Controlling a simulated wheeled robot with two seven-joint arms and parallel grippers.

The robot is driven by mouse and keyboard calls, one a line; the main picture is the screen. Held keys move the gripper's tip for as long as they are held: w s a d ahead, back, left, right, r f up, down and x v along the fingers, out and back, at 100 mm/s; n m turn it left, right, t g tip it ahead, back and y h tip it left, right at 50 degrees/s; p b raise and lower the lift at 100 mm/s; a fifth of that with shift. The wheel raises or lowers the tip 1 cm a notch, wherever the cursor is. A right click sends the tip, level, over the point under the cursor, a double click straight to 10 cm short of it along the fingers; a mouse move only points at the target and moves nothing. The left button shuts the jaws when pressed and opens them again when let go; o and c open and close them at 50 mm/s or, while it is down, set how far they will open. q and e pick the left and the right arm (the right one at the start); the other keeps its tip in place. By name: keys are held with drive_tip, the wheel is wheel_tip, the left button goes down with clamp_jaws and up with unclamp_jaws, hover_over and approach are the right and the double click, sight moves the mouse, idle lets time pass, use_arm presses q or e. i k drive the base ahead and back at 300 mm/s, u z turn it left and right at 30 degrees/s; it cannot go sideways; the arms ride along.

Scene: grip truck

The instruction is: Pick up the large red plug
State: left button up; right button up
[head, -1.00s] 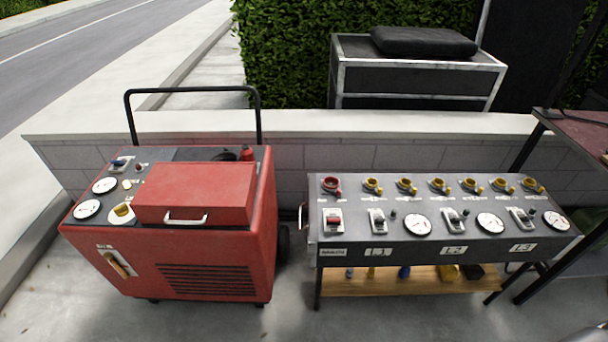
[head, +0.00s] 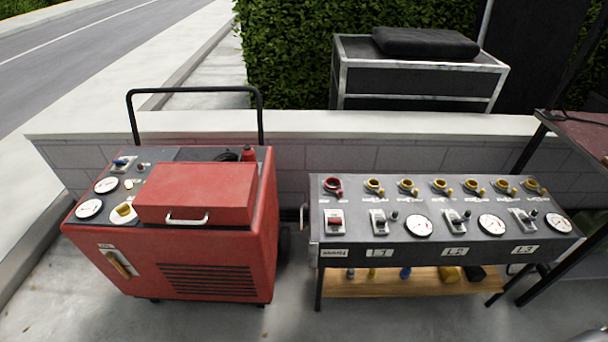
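No loose large red plug can be made out for certain. A small red upright piece (head: 248,154) stands at the back right corner of the red generator's top. A red round fitting (head: 332,187), which looks like a socket with its cap, sits at the far left of the back row on the grey control panel (head: 370,252). Several yellow fittings (head: 374,186) continue that row to the right. Neither of my grippers is in view.
The red generator (head: 210,253) with its black handle (head: 129,117) stands at left, a narrow gap from the panel table. A wooden shelf (head: 385,288) below holds small blue and yellow items. A low wall (head: 300,124) runs behind. A dark table stands at right.

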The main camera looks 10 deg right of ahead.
sight(248, 155)
drive_tip(key=k, duration=0.5)
drive_tip(key=z, duration=1)
drive_tip(key=i, duration=1)
drive_tip(key=u, duration=2.35)
